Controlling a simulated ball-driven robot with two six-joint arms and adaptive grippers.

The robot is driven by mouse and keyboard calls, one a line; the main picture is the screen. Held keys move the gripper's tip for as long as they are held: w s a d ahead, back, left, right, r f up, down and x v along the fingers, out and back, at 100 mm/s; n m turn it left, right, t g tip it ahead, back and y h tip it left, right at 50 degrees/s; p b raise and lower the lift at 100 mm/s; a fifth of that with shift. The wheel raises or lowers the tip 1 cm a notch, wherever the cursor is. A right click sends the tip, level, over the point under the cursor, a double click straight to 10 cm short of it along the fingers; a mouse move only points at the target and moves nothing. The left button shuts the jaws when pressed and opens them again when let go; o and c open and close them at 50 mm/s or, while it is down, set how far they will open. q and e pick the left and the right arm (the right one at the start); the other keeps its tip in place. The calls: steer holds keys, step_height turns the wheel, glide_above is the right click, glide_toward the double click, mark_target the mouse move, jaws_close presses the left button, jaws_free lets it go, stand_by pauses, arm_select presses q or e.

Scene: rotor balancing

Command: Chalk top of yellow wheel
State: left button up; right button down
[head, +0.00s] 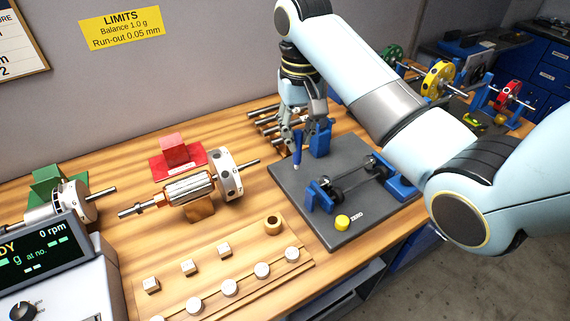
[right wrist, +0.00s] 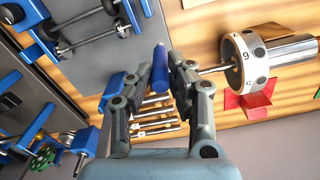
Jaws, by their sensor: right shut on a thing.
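The yellow wheel (head: 437,79) stands upright on a shaft in a blue stand on the far bench at the upper right of the head view, between a green wheel (head: 392,58) and a red wheel (head: 511,95). My right gripper (head: 297,140) is shut on a blue chalk stick (head: 297,155), held tip down over the left back part of the dark grey plate (head: 285,185). The stick (right wrist: 160,68) also shows between the fingers in the right wrist view. The gripper is well apart from the yellow wheel. My left gripper is not in view.
A blue block (head: 320,138) stands close to the right of the chalk. Metal rods (head: 264,112) lie behind. A rotor (head: 188,187) and red block (head: 174,149) are to the left.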

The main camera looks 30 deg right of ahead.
steer(key=shift+w+d+r, duration=0.2)
steer(key=shift+d+r, duration=0.05)
steer(key=shift+d, duration=0.15)
step_height(320, 180, up, 6)
steer(key=p, duration=0.3)
steer(key=shift+d+r+p, duration=0.2)
steer(key=shift+d+p, duration=0.05)
steer(key=shift+p, duration=0.15)
steer(key=shift+f, duration=0.1)
